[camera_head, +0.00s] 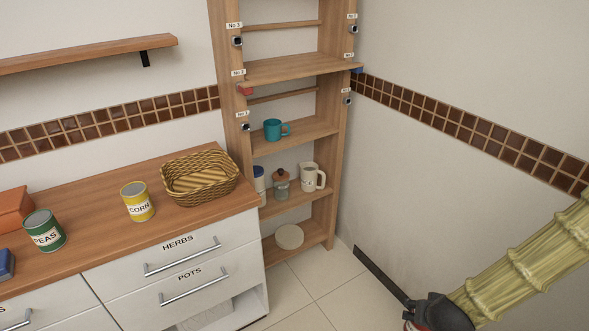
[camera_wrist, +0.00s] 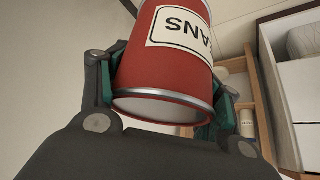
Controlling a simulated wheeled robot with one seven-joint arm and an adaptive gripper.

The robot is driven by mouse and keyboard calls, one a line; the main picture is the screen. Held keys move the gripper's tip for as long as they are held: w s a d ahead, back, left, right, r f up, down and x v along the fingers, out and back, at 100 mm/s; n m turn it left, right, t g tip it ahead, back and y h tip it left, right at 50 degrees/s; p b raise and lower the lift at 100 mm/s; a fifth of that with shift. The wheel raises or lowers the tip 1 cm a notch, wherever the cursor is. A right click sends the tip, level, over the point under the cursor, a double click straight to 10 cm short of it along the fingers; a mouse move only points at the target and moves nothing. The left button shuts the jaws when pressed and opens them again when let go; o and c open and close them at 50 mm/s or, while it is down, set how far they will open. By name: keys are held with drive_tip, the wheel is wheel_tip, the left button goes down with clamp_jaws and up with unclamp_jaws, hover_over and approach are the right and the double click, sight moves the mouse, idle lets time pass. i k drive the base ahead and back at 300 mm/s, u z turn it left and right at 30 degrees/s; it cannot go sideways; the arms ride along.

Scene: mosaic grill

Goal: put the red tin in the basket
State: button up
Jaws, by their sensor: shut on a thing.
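The red tin (camera_wrist: 160,83) has a white label ending in "ANS", seen upside down in the wrist view. My gripper (camera_wrist: 163,100) is shut on the tin, with one finger on each side of it. In the head view my gripper (camera_head: 437,315) shows only in part at the bottom right edge, low over the floor, and the tin is almost wholly cut off below it. The woven basket (camera_head: 200,192) sits on the wooden counter at the left, well apart from my gripper. The basket looks empty.
A yellow corn tin (camera_head: 137,202) and a green peas tin (camera_head: 44,231) stand on the counter (camera_head: 192,224) left of the basket. A tall wooden shelf (camera_head: 327,207) with a teal mug (camera_head: 276,130) and jars stands behind the basket. Floor between shelf and gripper is clear.

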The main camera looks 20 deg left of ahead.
sight(201, 183)
drive_tip(key=u, duration=1.05)
